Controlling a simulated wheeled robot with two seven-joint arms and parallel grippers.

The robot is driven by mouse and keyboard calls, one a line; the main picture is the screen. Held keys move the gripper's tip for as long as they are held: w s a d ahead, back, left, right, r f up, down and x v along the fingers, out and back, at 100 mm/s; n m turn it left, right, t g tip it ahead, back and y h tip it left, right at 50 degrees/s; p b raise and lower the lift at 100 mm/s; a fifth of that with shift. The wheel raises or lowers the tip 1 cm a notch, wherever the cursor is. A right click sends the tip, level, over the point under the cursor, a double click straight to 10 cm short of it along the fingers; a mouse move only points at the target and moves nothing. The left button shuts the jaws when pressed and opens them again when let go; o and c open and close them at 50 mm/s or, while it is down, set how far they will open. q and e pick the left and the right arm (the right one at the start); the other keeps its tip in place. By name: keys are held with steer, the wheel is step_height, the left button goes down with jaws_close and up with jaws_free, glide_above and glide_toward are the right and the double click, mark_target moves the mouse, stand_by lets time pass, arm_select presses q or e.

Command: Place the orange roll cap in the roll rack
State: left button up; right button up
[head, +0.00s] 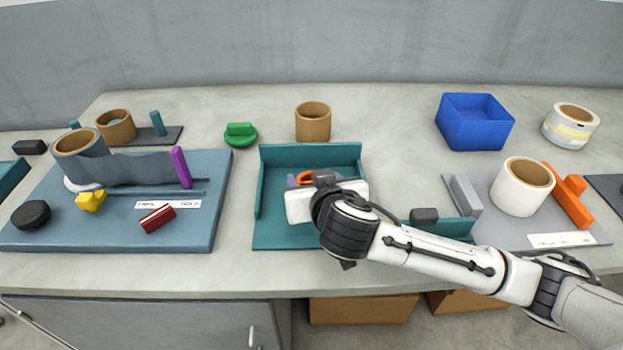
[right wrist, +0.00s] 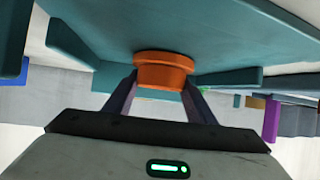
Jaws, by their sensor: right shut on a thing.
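The orange roll cap (right wrist: 164,72) is between the two fingers of my right gripper (right wrist: 160,92), which is shut on it. In the head view a bit of the orange cap (head: 305,176) shows beside the right gripper (head: 303,182). The teal tray with raised walls (head: 268,232), which looks like the roll rack, sits at the middle of the table. The cap is over the tray's inside, close to its teal surface in the wrist view (right wrist: 225,35); I cannot tell whether they touch. My arm hides the tray's right part. My left gripper is not in view.
A tan roll (head: 313,122) and a green knob (head: 240,134) stand behind the tray. A blue bin (head: 474,122) is at the back right. A white roll (head: 521,187) and an orange piece (head: 568,195) sit on a grey mat. A blue board (head: 120,235) is at left.

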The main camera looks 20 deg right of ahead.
steer(key=shift+f, duration=0.15)
steer(key=o, duration=1)
steer(key=shift+o, duration=0.2)
steer(key=shift+r, duration=0.3)
steer(key=v, duration=1.2)
steer(key=shift+f+p, duration=0.15)
steer(key=shift+p, duration=0.15)
